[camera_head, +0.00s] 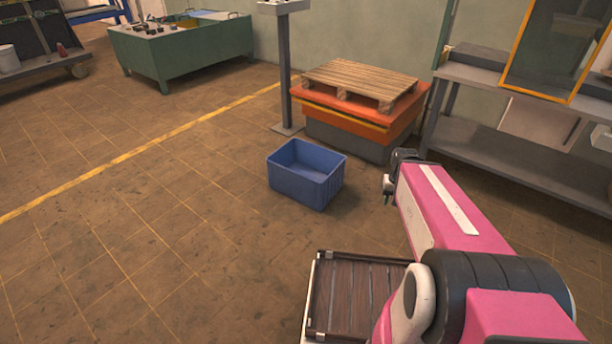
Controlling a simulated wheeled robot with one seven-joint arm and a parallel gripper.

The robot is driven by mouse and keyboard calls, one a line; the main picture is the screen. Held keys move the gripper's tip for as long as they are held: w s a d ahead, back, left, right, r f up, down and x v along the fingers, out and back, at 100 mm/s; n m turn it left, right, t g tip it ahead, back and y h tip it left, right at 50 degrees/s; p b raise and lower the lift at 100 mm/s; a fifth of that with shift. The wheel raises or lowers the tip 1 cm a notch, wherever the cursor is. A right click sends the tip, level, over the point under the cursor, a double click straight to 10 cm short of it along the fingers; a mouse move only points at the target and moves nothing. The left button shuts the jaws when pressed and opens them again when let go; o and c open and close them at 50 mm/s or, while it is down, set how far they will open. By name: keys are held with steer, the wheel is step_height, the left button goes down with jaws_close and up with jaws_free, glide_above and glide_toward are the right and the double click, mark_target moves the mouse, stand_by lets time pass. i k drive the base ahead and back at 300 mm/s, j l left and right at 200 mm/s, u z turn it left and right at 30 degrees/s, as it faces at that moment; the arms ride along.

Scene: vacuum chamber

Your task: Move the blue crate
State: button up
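The blue crate (304,187) stands upright on the brown tiled floor, near the middle of the camera_head view. It is open at the top, and the part of its inside that shows looks empty. My pink arm reaches in from the lower right. My gripper (387,192) is at the arm's far end, to the right of the crate and apart from it in the picture. It is small and seen from the side, so I cannot tell whether its fingers are open or shut.
Behind the crate, a wooden pallet (360,80) lies on an orange lift table (352,121). A grey post (285,75) stands left of it. A metal shelf bench (510,155) is at right, a green workbench (190,52) at back left. The floor left of the crate is free.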

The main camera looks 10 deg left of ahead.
mark_target(309, 174)
steer(key=i+l+u, duration=0.1)
steer(key=u, duration=0.4)
steer(key=i+l+u, duration=0.15)
steer(key=u, duration=0.35)
steer(key=i+l+u, duration=0.1)
steer(key=i+l, duration=0.3)
steer(key=l, duration=0.25)
steer(key=i+l+u, duration=0.15)
steer(key=l, duration=0.2)
steer(key=i+l, duration=0.2)
steer(key=l, duration=0.15)
steer(key=i+l+u, duration=0.15)
steer(key=l, duration=0.2)
